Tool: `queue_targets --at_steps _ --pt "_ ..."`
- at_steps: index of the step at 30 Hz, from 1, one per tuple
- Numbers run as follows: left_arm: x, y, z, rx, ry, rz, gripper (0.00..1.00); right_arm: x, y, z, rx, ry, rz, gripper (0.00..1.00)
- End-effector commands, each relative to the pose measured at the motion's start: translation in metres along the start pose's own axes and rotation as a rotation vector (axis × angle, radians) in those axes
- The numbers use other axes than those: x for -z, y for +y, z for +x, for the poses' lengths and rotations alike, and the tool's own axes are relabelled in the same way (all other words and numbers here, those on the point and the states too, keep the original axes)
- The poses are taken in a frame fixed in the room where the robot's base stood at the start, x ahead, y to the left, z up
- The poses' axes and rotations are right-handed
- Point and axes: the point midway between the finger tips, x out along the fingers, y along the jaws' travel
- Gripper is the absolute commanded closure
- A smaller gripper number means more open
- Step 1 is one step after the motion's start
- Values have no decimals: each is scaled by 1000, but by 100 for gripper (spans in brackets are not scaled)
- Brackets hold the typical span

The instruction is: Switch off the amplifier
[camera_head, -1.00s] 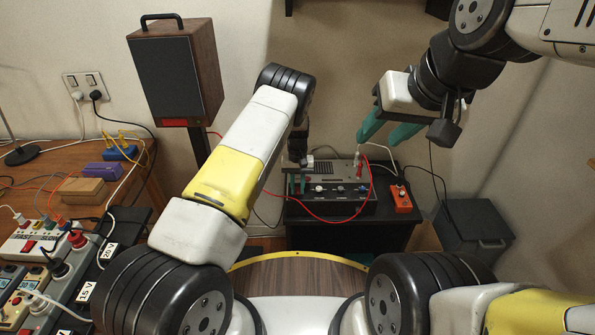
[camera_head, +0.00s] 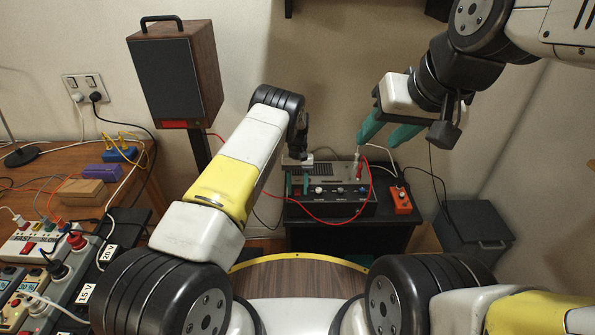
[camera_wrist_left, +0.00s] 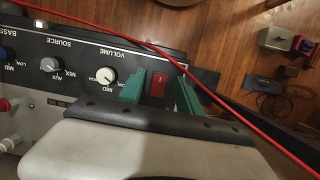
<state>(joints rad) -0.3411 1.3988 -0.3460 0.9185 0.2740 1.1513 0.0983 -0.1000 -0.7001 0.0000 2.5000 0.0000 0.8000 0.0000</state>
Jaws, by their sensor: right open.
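The amplifier (camera_head: 313,170) has a grey vented top and a dark front panel with several knobs; it stands on a black stand. In the left wrist view its panel (camera_wrist_left: 75,55) appears upside down, with a red rocker switch (camera_wrist_left: 159,85) beside the volume knob. My left gripper (camera_head: 297,186) is at the panel's left end. In the left wrist view my left gripper (camera_wrist_left: 160,93) is open, one green finger on each side of the switch, with gaps between. Contact with the panel cannot be told. My right gripper (camera_head: 383,132) is open and empty, above the amplifier's right side.
A red cable (camera_head: 335,219) loops across the amplifier's front and crosses the left wrist view close to the fingers (camera_wrist_left: 215,95). An orange box (camera_head: 401,200) lies right of the amplifier. A speaker (camera_head: 175,75) stands at left. Power strips and plugs crowd the wooden desk (camera_head: 140,190).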

Motion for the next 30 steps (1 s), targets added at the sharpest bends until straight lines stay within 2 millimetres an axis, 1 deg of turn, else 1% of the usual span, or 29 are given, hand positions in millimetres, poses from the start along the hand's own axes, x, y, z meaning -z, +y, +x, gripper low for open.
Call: queue_targets --at_steps 5,8,15,18,21,24,30 --pt "0 0 -2 0 1 0 58 0 0 0 0 0 0 55" --pt "1 0 -11 0 2 0 58 0 0 0 0 0 0 55" --pt "1 0 -52 -1 3 0 58 0 0 0 0 0 0 55" --pt "1 0 -66 0 2 1 58 0 0 0 0 0 0 55" --pt "1 0 -74 0 1 0 58 0 0 0 0 0 0 55" --pt "0 0 -78 0 0 0 58 0 0 0 0 0 0 55" --pt "0 0 -78 0 0 0 58 0 0 0 0 0 0 55"
